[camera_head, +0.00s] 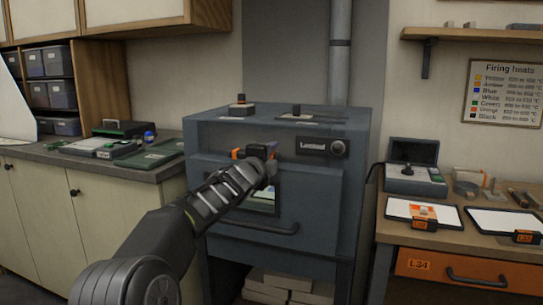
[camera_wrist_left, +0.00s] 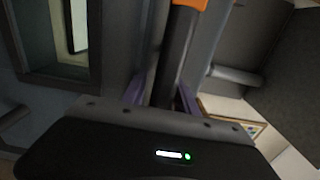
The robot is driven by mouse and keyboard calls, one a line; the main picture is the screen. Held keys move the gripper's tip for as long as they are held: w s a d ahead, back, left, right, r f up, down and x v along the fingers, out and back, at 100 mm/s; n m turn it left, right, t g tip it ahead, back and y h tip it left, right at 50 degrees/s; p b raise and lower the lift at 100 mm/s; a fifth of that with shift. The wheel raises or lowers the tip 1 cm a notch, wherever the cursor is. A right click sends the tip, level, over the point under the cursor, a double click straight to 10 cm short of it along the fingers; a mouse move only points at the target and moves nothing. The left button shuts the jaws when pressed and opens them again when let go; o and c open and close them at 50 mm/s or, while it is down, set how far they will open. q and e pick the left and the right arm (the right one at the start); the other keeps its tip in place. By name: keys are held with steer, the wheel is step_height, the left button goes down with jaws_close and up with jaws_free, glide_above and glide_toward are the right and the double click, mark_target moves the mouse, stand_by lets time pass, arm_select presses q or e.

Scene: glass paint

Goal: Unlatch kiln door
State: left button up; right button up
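The kiln (camera_head: 337,195) is a blue-grey cabinet in the middle of the head view, its door closed with a small window and a long bar handle (camera_head: 262,228). My left gripper (camera_head: 268,160) is at the upper part of the door front, at a latch with orange parts (camera_head: 237,154). In the left wrist view, a dark bar (camera_wrist_left: 176,48) with an orange end (camera_wrist_left: 190,4) passes between the two purple-edged fingers (camera_wrist_left: 160,95). Whether the fingers press on the bar is unclear. My arm and hand hide much of the latch and part of the window. My right gripper is not in view.
A labelled panel with a round knob (camera_head: 337,147) sits right of the latch. A counter (camera_head: 80,160) with cases stands left. A workbench (camera_head: 460,232) with white trays and an orange drawer stands right. Pale bricks (camera_head: 280,288) lie under the kiln.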

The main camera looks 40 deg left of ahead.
arm_select(q)
steer(key=shift+o, duration=0.7)
steer(key=b+v, duration=0.2)
steer(key=v, duration=0.6)
steer(key=shift+b, duration=0.35)
steer(key=shift+w, duration=0.1)
